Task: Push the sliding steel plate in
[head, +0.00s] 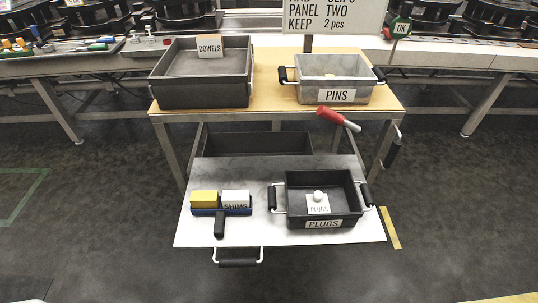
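The sliding steel plate (259,233) is a light grey sheet low at the front of the wooden-topped table (272,83). It sticks out toward me from under the tabletop. A black handle on white brackets (238,262) hangs at its front edge. On the plate stand a dark bin labelled PLUGS (323,224) at the right and a blue holder (236,211) with a yellow block (204,198) and a white block (235,198) at the left. My gripper is not in view.
A dark DOWELS bin (201,92) and a grey PINS bin (334,89) stand on the tabletop. A red-handled tool (338,118) juts from the table's front right. Another dark bin (257,144) sits behind the plate. The floor in front is clear.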

